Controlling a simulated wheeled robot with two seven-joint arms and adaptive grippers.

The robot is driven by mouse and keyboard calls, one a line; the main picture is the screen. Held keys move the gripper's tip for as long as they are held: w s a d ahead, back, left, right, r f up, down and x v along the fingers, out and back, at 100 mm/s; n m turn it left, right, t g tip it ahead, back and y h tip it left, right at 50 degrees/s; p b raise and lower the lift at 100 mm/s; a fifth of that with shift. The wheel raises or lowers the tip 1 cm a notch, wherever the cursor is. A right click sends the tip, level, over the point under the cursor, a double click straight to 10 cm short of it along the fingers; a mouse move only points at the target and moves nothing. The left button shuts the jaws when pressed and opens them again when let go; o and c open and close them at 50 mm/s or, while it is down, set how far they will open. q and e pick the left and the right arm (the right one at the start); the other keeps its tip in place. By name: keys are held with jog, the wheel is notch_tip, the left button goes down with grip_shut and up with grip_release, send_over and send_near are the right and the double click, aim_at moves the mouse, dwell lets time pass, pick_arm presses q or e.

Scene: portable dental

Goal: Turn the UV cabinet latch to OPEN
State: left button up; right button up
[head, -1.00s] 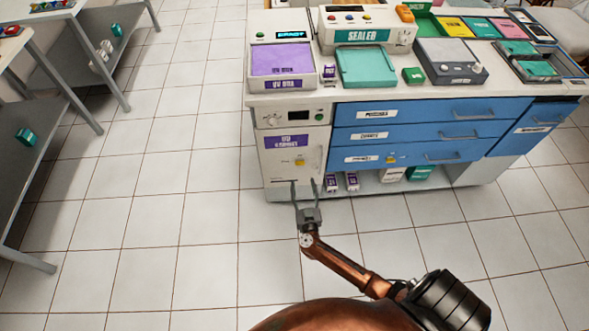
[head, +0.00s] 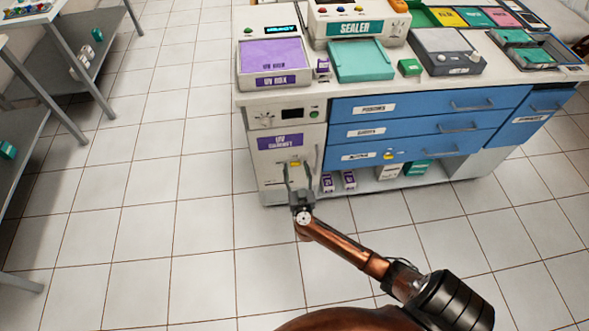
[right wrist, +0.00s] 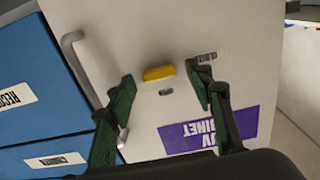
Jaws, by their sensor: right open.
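The white UV cabinet (head: 270,170) with a purple label is at the left end of the blue-drawer counter. Its yellow latch (head: 295,163) is on the door's front. In the right wrist view the latch (right wrist: 159,73) lies crosswise on the door, with a small dark-lettered label at its right that seems to read CLOSED, and a small grey mark beside it. My right gripper (head: 297,172) is open in front of the door. In the right wrist view its green-black fingers (right wrist: 160,78) stand either side of the latch, with visible gaps. My left gripper is out of view.
A grey door handle (right wrist: 85,68) is close beside one finger in the right wrist view. Blue drawers (head: 420,130) adjoin the cabinet. Small purple-and-white boxes (head: 338,180) stand on the low shelf beside it. The tiled floor in front is clear.

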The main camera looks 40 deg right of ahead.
jog(key=shift+w, duration=0.1)
jog(key=shift+c, duration=0.3)
jog(key=c, duration=1.1)
